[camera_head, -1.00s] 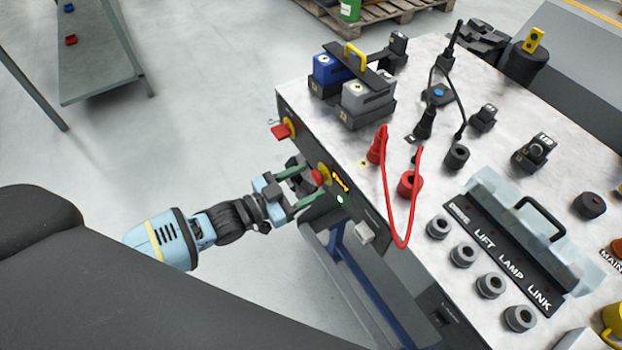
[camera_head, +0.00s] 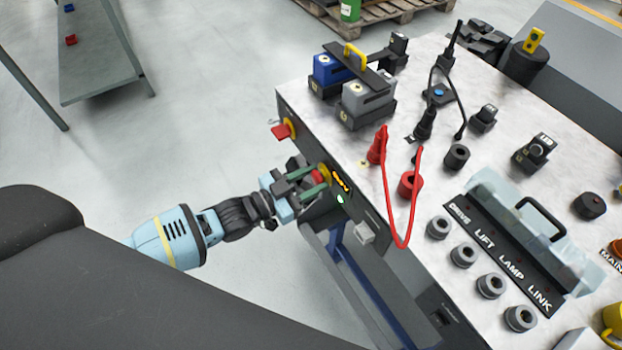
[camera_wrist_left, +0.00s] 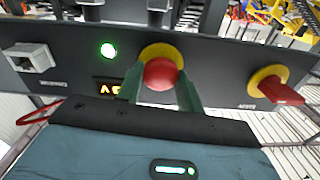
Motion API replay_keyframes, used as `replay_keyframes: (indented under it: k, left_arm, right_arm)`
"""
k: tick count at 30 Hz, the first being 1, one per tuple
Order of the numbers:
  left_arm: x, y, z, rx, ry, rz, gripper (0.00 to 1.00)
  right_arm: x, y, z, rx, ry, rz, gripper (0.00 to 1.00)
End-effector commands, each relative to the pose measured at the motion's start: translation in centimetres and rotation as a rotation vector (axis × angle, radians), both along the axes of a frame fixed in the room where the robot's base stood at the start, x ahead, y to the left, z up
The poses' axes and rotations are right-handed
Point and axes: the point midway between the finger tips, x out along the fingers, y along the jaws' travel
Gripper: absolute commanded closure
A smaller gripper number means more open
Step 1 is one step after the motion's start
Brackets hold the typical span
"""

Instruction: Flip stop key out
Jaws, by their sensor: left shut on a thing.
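A round red knob (camera_head: 318,176) on a yellow collar sits on the dark front face of the bench. In the left wrist view the red knob (camera_wrist_left: 160,75) is at the centre, between my two green fingers. My left gripper (camera_head: 313,183) is shut on this knob, with a finger on each side of it. A red key-like handle (camera_head: 281,131) on a yellow disc sits on the same face, farther left. It also shows in the left wrist view (camera_wrist_left: 280,92), at the right, apart from my fingers. My right gripper is not in view.
Beside the knob are a lit amber display (camera_head: 341,180), a green lamp (camera_head: 340,199) and a grey socket (camera_head: 364,233). A red cable (camera_head: 387,215) hangs over the bench edge to the right. The bench top (camera_head: 330,128) holds battery blocks and several plugs.

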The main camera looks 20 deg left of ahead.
Motion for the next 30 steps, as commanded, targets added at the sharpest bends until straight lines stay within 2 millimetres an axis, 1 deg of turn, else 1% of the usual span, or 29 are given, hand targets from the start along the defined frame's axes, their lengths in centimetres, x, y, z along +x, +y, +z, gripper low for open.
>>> replay_keyframes:
  k: [2,8,15,16,21,30]
  left_arm:
    - [-0.1,0.1,0.0,0.001,0.001,0.0,1.0]
    - [-1.4,1.1,0.0,0.001,0.001,0.001,1.0]
    - [-1.5,1.2,-0.1,0.002,0.001,0.0,1.0]
    - [-1.5,1.2,-0.1,0.002,0.001,0.0,0.62]
    - [-1.5,1.2,-0.1,0.001,0.001,0.0,0.41]
    - [-1.6,1.2,0.0,0.001,0.001,0.0,0.41]
  right_arm:
    - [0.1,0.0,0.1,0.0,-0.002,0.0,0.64]
    - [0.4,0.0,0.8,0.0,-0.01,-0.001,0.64]
    - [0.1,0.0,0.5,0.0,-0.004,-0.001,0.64]
    - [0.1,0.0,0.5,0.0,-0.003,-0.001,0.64]
    - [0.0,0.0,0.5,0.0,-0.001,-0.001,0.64]
    - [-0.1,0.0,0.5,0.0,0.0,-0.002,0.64]
